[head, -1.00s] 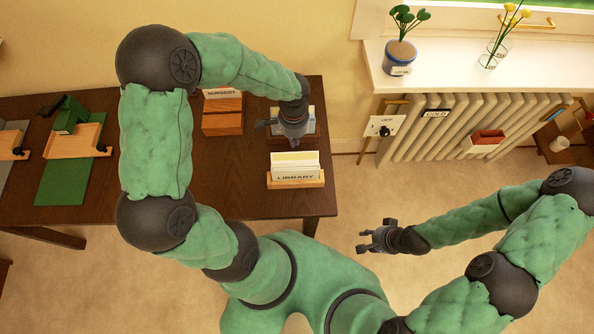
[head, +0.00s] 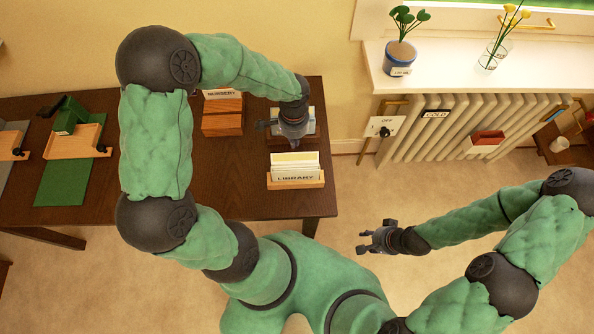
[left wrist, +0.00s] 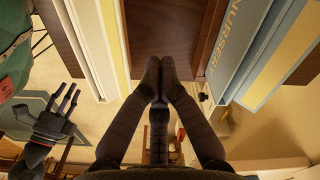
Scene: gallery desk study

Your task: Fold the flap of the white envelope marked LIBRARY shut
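White paper pieces with a pale yellow strip along the top, which I take for the LIBRARY envelope (head: 295,161), stand upright in a light wooden holder (head: 296,184) marked LIBRARY. The holder is near the desk's front right corner. How the flap lies cannot be told. My left gripper (head: 270,125) is just behind it, above the desk and apart from it. In the left wrist view its fingertips (left wrist: 159,76) meet, with nothing seen between them. Cream and yellow edges (left wrist: 102,45) stand left of them. My right gripper (head: 369,239) is open and empty, over the floor beyond the desk.
A wooden block holder (head: 222,122) with a NURSERY label stands farther back on the desk. A blue-grey piece marked NURSERY (left wrist: 232,45) is close right of my left fingers in the wrist view. A radiator (head: 450,125) is to the right. The middle of the desk is bare.

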